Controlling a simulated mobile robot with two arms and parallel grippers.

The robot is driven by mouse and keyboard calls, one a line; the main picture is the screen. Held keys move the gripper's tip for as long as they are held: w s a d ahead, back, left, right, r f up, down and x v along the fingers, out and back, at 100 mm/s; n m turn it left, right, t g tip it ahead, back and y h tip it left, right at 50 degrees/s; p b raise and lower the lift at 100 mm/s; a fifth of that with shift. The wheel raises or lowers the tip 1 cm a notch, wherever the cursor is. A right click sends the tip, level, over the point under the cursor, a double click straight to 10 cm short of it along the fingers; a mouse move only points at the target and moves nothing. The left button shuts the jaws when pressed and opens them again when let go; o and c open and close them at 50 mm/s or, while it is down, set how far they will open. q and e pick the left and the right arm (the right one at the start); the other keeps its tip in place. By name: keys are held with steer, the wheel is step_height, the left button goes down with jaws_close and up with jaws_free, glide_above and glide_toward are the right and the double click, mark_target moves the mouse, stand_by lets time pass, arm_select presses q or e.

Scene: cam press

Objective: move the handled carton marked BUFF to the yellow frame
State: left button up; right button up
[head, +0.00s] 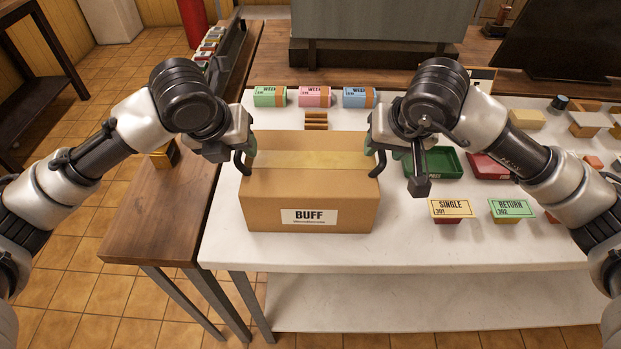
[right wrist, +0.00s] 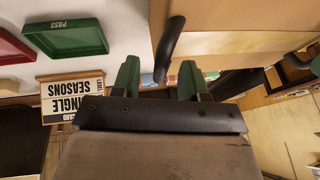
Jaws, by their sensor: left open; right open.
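The brown carton marked BUFF (head: 310,190) stands upright at the white table's front left, its label facing me. It has a black handle on the left (head: 239,163) and another on the right (head: 377,165). My left gripper (head: 250,147) is open at the left handle. My right gripper (head: 389,153) is open at the right handle. In the right wrist view the handle (right wrist: 170,45) shows between the green fingertips (right wrist: 158,78), with the carton (right wrist: 235,42) beyond. I cannot tell whether they touch. I cannot make out a yellow frame for certain.
The white table (head: 420,248) holds a green tray (head: 440,162), a red tray (head: 486,166), SINGLE (head: 451,209) and RETURN (head: 511,209) blocks, and ticket blocks (head: 317,97) behind the carton. The brown bench (head: 155,215) at left is mostly bare, with a yellowish item (head: 165,157) partly behind my left arm.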

arm_select(q)
steer(key=shift+x, duration=1.05)
arm_select(e)
steer(key=shift+x, duration=1)
arm_select(q)
jaws_close()
arm_select(e)
jaws_close()
arm_select(q)
steer(key=shift+s+f, duration=0.1)
arm_select(e)
steer(key=shift+f, duration=0.1)
arm_select(q)
steer(key=shift+r, duration=0.35)
arm_select(e)
steer(key=shift+w+a+r, duration=0.1)
steer(key=shift+r, duration=0.25)
